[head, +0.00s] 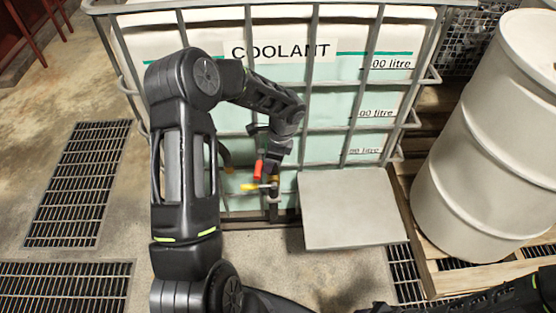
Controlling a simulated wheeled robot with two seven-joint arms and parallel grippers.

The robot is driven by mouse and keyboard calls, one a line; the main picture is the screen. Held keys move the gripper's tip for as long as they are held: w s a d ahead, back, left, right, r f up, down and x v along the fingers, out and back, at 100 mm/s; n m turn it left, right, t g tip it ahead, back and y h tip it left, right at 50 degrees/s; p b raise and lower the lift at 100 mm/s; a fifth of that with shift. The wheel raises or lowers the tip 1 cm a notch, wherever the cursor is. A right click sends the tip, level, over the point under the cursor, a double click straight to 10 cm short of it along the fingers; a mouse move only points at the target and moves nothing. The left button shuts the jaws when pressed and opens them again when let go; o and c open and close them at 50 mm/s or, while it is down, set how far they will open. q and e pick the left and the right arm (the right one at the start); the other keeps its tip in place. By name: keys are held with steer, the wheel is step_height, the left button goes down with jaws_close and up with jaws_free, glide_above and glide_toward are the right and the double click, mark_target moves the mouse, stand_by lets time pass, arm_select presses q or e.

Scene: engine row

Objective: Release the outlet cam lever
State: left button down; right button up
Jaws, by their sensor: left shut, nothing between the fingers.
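The outlet of the coolant tank (400,42) is low on its front, mostly hidden behind my left arm and gripper. A red lever (258,171) stands nearly upright there. A yellow lever (249,187) sticks out to the left just below it. I cannot tell for sure which of them is the cam lever. My left gripper (273,168) points down at the outlet, close to the right of the red lever. It is shut and holds nothing; whether it touches the fittings cannot be told. My right arm shows along the bottom right edge, its gripper out of view.
Metal cage bars surround the tank. A grey flat-topped box or plate (348,212) stands right of the outlet. A large pale drum (492,130) stands on a wooden pallet (433,262) at the right. Floor grates (80,180) lie at the left, with open concrete between.

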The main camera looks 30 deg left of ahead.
arm_select(q)
steer(key=shift+s+a, duration=0.1)
steer(key=shift+a, duration=0.05)
steer(key=shift+s+a, duration=0.1)
stand_by(0.4)
steer(key=shift+s+a+m+t, duration=0.2)
steer(key=shift+s+a+m, duration=0.15)
steer(key=shift+m, duration=0.45)
steer(key=shift+s+a+m+t, duration=0.2)
steer(key=shift+s+a+m, duration=0.15)
steer(key=shift+m, duration=0.45)
steer(key=a+m, duration=0.1)
steer(key=m+p, duration=0.1)
steer(key=shift+s+a+m+t, duration=0.3)
steer(key=shift+s+a+m, duration=0.05)
steer(key=shift+s+m, duration=0.05)
steer(key=shift+a, duration=0.35)
steer(key=shift+s+a, duration=0.1)
